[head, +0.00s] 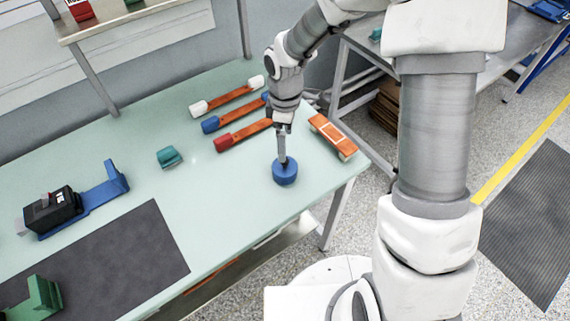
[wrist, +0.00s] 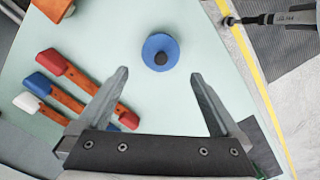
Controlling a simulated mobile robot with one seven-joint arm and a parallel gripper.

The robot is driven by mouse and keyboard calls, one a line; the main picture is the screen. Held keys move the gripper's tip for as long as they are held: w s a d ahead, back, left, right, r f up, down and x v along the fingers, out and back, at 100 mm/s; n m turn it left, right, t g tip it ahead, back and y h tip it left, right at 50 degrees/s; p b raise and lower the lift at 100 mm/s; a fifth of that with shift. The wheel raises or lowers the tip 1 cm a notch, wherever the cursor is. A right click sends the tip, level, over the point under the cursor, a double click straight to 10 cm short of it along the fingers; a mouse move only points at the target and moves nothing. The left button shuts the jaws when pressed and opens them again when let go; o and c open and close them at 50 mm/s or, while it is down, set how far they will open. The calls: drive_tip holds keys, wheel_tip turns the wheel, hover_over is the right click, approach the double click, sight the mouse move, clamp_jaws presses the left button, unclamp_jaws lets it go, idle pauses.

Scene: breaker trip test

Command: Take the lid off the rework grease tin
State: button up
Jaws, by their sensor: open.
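The rework grease tin (head: 285,176) appears as a small round blue tin near the right front corner of the pale green bench. In the wrist view its round blue lid (wrist: 148,46) has a dark knob (wrist: 161,58) in the middle. My gripper (head: 283,159) points down over the tin in the head view and hides part of its top. In the wrist view my gripper (wrist: 161,76) is open, with one finger on each side of the image and the lid ahead between them. Nothing is held. I cannot tell the exact height of the fingertips above the knob.
Several orange bars with white, blue or red ends (head: 243,135) lie behind the tin. An orange block (head: 332,138) lies at the right edge. Leftward are a teal block (head: 169,157), a blue holder with a black device (head: 50,211) and a dark mat (head: 110,262). Bench around the tin is clear.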

sight(285, 164)
wheel_tip(285, 164, down, 9)
drive_tip(key=c, duration=1)
